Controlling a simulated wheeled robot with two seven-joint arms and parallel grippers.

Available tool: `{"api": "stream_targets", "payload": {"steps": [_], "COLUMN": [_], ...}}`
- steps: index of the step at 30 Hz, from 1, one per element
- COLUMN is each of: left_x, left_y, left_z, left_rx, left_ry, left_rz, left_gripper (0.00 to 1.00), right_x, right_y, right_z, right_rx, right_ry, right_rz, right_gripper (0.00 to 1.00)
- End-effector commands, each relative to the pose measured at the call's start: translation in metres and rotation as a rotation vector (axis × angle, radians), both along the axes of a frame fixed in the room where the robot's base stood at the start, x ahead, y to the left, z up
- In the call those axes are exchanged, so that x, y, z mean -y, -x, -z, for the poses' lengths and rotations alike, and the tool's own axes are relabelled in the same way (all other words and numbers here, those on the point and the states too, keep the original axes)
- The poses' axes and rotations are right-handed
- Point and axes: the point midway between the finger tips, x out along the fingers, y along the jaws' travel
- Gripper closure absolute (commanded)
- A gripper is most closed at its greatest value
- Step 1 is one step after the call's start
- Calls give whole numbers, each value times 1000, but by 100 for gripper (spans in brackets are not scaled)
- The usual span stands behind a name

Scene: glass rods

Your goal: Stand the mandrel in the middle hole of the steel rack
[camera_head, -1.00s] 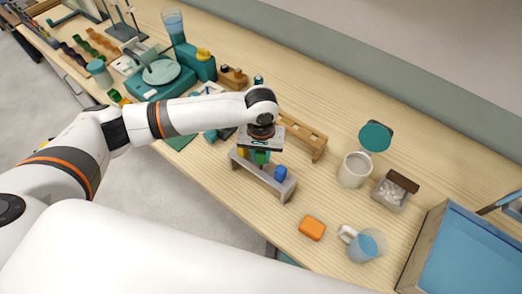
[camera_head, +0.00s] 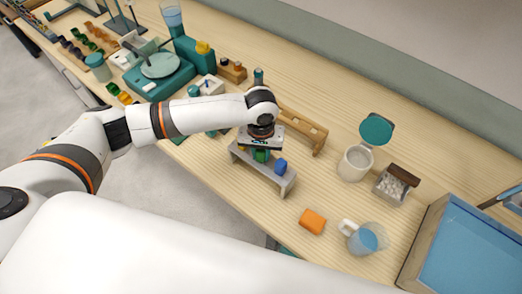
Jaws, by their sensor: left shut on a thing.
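The steel rack (camera_head: 287,188) is a low grey bench-shaped stand near the table's front edge. A blue-topped piece (camera_head: 281,166) stands at its right end, and a bit of yellow (camera_head: 243,147) shows at its left. My left gripper (camera_head: 261,149) points down over the middle of the rack, shut on a green piece (camera_head: 262,156), which I take to be the mandrel. The green piece is upright between the yellow and blue ones. Its lower end is hidden, so I cannot tell whether it is in the hole. My right gripper is out of view.
A wooden rack (camera_head: 318,141) stands just behind the steel rack. To the right are a white mug (camera_head: 355,163), an orange block (camera_head: 312,221), a jug (camera_head: 365,240) and a blue-lined tray (camera_head: 470,250). Teal equipment (camera_head: 160,80) stands at the left.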

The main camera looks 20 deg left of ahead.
Motion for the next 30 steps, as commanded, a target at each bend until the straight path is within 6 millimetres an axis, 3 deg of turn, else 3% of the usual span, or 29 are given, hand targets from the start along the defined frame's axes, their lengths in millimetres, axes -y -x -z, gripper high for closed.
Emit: {"api": "stream_targets", "payload": {"steps": [5,6,10,20,23,30], "left_x": [0,0,0,0,0,0], "left_y": [0,0,0,0,-1,-1], "left_z": [0,0,0,-3,-14,-63], "left_rx": [0,0,0,1,3,6], "left_ry": [0,0,0,1,1,2], "left_rz": [0,0,0,0,1,1], "left_gripper": [98,69,50,50,50,50], "right_x": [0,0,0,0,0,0], "right_y": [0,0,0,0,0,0], "right_z": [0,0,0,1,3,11], "right_rx": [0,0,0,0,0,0], "right_ry": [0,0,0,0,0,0], "right_rz": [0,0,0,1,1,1], "right_gripper": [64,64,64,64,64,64]}}
